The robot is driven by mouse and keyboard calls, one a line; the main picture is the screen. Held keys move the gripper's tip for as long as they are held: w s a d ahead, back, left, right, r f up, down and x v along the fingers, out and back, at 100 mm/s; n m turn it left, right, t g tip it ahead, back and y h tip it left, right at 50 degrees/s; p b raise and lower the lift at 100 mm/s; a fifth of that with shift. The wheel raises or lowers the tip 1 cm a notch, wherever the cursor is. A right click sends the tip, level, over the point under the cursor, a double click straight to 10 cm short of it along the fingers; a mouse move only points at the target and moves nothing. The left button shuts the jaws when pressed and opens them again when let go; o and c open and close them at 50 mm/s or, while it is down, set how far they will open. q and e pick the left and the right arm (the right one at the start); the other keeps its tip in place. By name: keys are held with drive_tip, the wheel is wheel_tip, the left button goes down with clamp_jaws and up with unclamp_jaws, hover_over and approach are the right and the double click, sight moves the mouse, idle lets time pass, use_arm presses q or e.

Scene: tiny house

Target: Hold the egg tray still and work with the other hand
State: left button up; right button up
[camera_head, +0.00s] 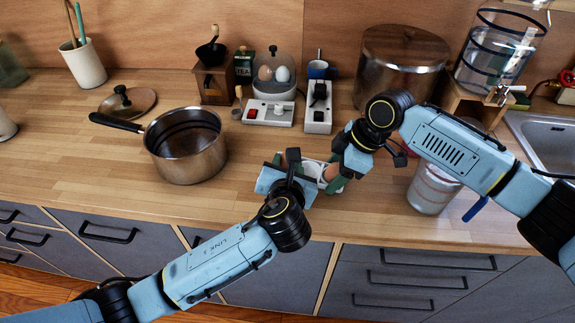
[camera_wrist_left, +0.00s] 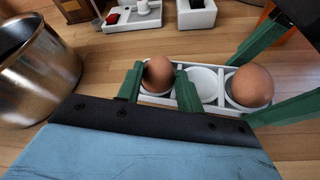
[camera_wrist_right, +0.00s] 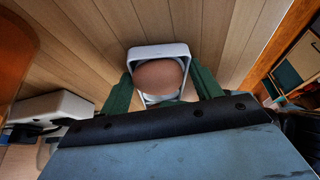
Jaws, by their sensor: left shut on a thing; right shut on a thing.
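The white egg tray (camera_wrist_left: 213,72) stands on the wooden counter with three cups in a row. A brown egg (camera_wrist_left: 159,74) sits at its left end, the middle cup (camera_wrist_left: 203,82) is empty, and another brown egg (camera_wrist_left: 250,85) is in the right cup. My left gripper (camera_head: 288,162) has its green fingers closed on either side of the left egg. My right gripper (camera_head: 335,178) is closed across the tray's right end. The right wrist view shows the right egg (camera_wrist_right: 160,77) in the tray between those fingers. Both grippers partly hide the tray in the head view.
A steel saucepan (camera_head: 186,158) stands left of the tray. Behind are a domed cooker with eggs (camera_head: 272,76), a white power strip (camera_head: 318,107) and a large steel pot (camera_head: 400,66). A glass jar (camera_head: 432,190) stands at the right near the counter's front edge.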

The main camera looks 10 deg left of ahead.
use_arm(q)
wheel_tip(320, 180, up, 9)
drive_tip(key=shift+a, duration=0.25)
use_arm(e)
drive_tip(key=shift+f, duration=0.1)
drive_tip(key=shift+c, duration=0.2)
drive_tip(key=o, duration=1.1)
drive_tip(key=shift+w, duration=0.1)
drive_tip(key=shift+c, duration=0.2)
